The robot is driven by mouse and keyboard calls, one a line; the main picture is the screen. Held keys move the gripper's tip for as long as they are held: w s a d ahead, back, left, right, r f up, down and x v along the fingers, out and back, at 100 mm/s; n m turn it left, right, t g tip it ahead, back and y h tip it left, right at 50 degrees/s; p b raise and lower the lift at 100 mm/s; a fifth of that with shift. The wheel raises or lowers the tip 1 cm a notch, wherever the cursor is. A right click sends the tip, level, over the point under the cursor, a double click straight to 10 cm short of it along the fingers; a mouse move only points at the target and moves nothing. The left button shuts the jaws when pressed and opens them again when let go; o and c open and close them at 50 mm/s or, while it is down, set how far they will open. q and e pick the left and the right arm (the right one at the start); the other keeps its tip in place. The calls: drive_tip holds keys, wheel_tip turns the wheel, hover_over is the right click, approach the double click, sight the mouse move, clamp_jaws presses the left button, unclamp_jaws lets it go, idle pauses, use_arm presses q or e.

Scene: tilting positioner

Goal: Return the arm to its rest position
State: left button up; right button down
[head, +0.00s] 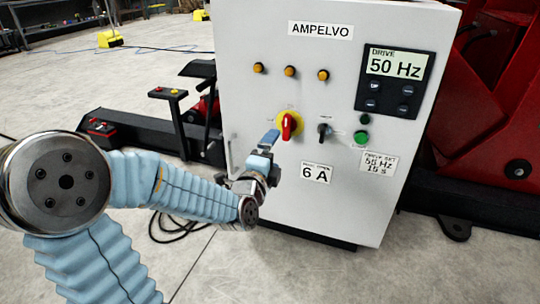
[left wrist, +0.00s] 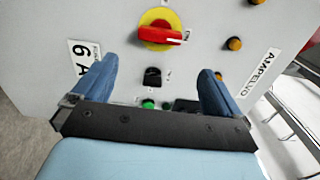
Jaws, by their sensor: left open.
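My left arm comes in from the left in the head view, with blue bellows covers. Its gripper (head: 268,150) is in front of the white AMPELVO cabinet (head: 235,75), just left of and below the red rotary switch (head: 289,125) on its yellow disc. In the left wrist view the two blue fingers of the gripper (left wrist: 160,78) stand wide apart with nothing between them. The red switch (left wrist: 158,36) lies beyond the fingertips, and the black selector (left wrist: 153,77) shows in the gap. Contact with the cabinet cannot be seen. My right gripper is not in view.
The cabinet also has several amber lamps (head: 290,71), a display (head: 395,63) reading 50 Hz and a green button (head: 361,136). Red machinery (head: 495,120) stands at the right. A black pedestal (head: 168,95) stands left of the cabinet. Open concrete floor lies at the lower left.

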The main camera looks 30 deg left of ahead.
use_arm(q)
drive_tip(key=shift+s+d, duration=0.15)
drive_tip(key=shift+s, duration=0.5)
drive_tip(key=d+f+n+g+h+p, duration=0.25)
drive_tip(key=d+f+g, duration=0.2)
drive_tip(key=f, duration=0.45)
drive_tip(key=d+f+n+g+h+p, duration=0.2)
drive_tip(key=d+f+n+g+p, duration=0.15)
drive_tip(key=d+f, duration=0.45)
drive_tip(key=s+d+f+n+g+h+p, duration=0.2)
drive_tip(key=s+d+f+n+g, duration=0.2)
drive_tip(key=s+f, duration=0.4)
drive_tip(key=s+d+f+n+g+h+p, duration=0.1)
drive_tip(key=s+d+f+n+g+p, duration=0.1)
drive_tip(key=s+d+f+n+g, duration=0.2)
drive_tip(key=s+d+f+n, duration=0.2)
drive_tip(key=s+f+n, duration=0.1)
drive_tip(key=s+f, duration=0.1)
drive_tip(key=shift+s+f+g+h, duration=0.25)
drive_tip(key=shift+s+g+h, duration=0.15)
drive_tip(key=shift+s, duration=0.25)
